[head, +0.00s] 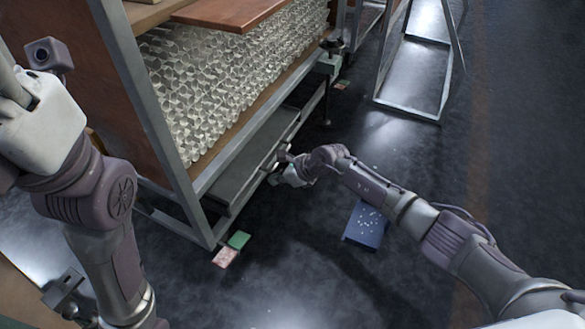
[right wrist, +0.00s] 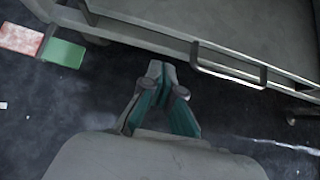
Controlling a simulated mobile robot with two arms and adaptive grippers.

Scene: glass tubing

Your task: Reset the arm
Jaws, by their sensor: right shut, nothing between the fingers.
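My right arm reaches in from the lower right in the head view. Its gripper (head: 281,158) is beside the drawer tray (head: 232,172) on the lower part of the rack. In the right wrist view the gripper's fingertips (right wrist: 160,70) are together and empty, close to the tray's front edge and its bar handle (right wrist: 228,66). I cannot tell whether they touch the tray. My left arm is folded up at the left of the head view, with its wrist at the left edge. Its fingers are outside the frame.
The metal-framed rack (head: 150,110) holds stacked glass tubing (head: 220,85). A green card (head: 239,240) and a pinkish card (head: 225,257) lie by its foot. A blue sheet with small pale pieces (head: 358,231) lies under my right arm. Another metal frame (head: 408,111) stands behind. Dark floor is open at right.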

